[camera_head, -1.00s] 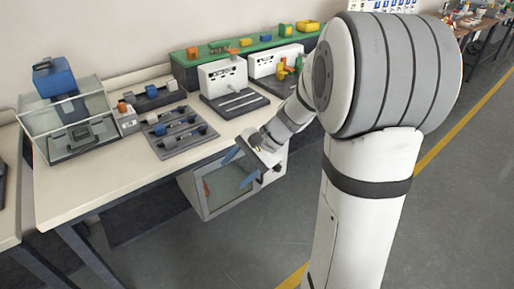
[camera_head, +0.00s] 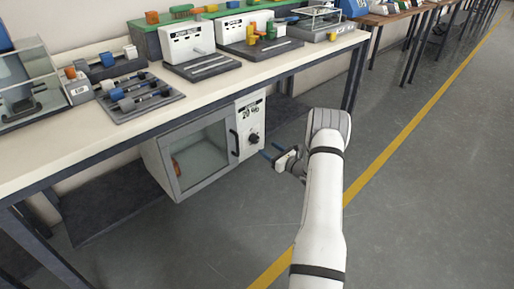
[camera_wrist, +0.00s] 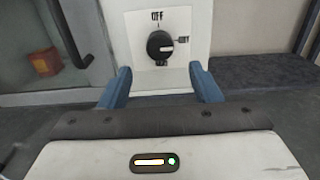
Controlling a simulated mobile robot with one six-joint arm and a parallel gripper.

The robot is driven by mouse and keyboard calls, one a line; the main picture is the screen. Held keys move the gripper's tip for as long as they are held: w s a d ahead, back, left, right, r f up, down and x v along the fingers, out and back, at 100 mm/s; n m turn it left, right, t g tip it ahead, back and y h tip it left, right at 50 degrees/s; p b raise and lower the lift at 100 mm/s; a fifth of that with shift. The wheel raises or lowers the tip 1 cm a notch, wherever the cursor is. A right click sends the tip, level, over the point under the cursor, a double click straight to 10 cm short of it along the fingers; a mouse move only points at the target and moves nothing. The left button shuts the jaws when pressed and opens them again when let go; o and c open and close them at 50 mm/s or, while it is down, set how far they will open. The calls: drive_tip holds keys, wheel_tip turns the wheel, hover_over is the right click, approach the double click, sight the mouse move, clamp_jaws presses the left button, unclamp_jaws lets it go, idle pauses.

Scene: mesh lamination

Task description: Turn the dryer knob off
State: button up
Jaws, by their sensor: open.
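The dryer (camera_head: 182,187) is a white box with a glass door under the bench. Its black round knob (camera_head: 253,138) is on the right part of the front panel. In the wrist view the knob (camera_wrist: 158,40) is near the top centre. OFF is printed above it, and smaller labels are to its right and below. The knob's pale mark points to the right, not up at OFF. My gripper (camera_head: 271,150) is in front of the panel. Its blue fingers are open and empty; in the wrist view my gripper (camera_wrist: 160,70) has one finger each side, below the knob, apart from it.
The dryer's dark door handle (camera_head: 234,142) stands left of the knob. The workbench (camera_head: 60,150) above carries several devices. A dark lower shelf (camera_head: 100,205) runs under the bench, and a bench leg (camera_head: 355,75) is at the right. The grey floor is clear around my arm.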

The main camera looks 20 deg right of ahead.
sight(257, 141)
drive_tip(key=b+x, duration=0.1)
drive_tip(key=x, duration=0.6)
drive_tip(key=shift+w+a+b, duration=0.1)
drive_tip(key=shift+w+b, duration=0.1)
drive_tip(key=shift+b, duration=0.2)
